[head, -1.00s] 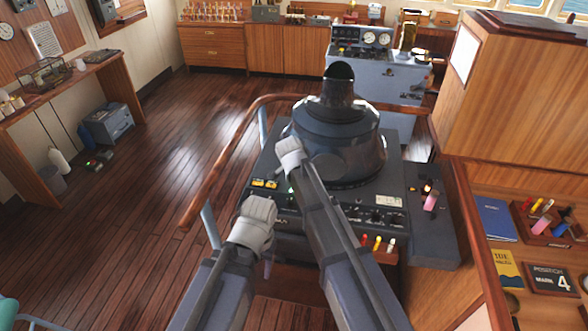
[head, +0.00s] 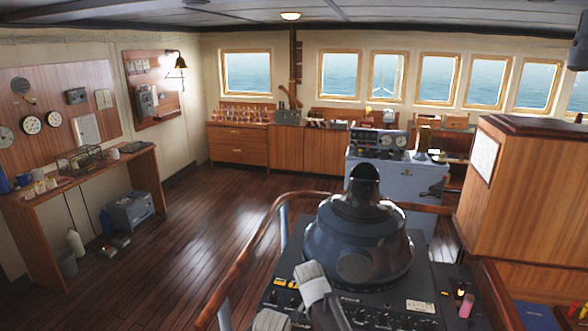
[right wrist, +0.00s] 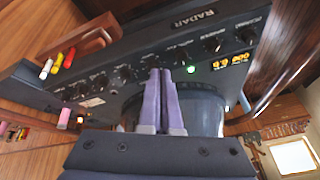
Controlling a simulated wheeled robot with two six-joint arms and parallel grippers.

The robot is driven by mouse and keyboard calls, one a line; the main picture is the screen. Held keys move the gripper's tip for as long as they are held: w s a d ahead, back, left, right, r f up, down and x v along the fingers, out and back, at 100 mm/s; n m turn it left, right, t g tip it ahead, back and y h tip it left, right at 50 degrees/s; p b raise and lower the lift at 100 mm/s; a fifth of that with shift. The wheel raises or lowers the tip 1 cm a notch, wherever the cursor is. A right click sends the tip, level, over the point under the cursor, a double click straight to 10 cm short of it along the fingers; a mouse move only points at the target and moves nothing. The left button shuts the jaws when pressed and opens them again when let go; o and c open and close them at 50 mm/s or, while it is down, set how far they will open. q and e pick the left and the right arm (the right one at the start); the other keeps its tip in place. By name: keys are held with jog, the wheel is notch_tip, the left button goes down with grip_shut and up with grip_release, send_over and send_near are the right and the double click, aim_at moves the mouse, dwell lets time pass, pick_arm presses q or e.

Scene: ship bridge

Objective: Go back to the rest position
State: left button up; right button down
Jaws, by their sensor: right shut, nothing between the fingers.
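My right gripper (right wrist: 168,75) shows in the right wrist view with its two long grey-violet fingers side by side, shut and empty. It is in front of the black radar console (right wrist: 120,75), over its row of knobs and a green light. I cannot tell if the fingertips touch it. In the head view, parts of my two arms show at the bottom, in front of the same radar console (head: 390,312) with its dark domed hood (head: 360,240). Neither gripper shows in the head view, and my left gripper is not seen.
A curved wooden handrail (head: 250,245) runs around the console. A wooden cabinet (head: 530,190) stands close on the right. A wall desk (head: 40,195) is on the left, with a grey box (head: 130,212) on the floor below. The open floor (head: 185,270) at left is clear.

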pick_arm(q)
notch_tip(320, 180, down, 13)
jog(key=b, duration=1)
jog(key=shift+f, duration=0.15)
pick_arm(e)
jog(key=s+a+f+n+g, duration=0.1)
jog(key=s+f+n, duration=0.5)
jog(key=s, duration=0.6)
jog(key=s+a+f+n+g, duration=0.1)
jog(key=s+f+n+g, duration=0.3)
jog(key=s+f, duration=0.5)
jog(key=s+n, duration=0.2)
jog(key=shift+s+f+y, duration=0.2)
jog(key=shift+s+y, duration=0.15)
jog(key=shift+y, duration=0.05)
jog(key=shift+a, duration=0.1)
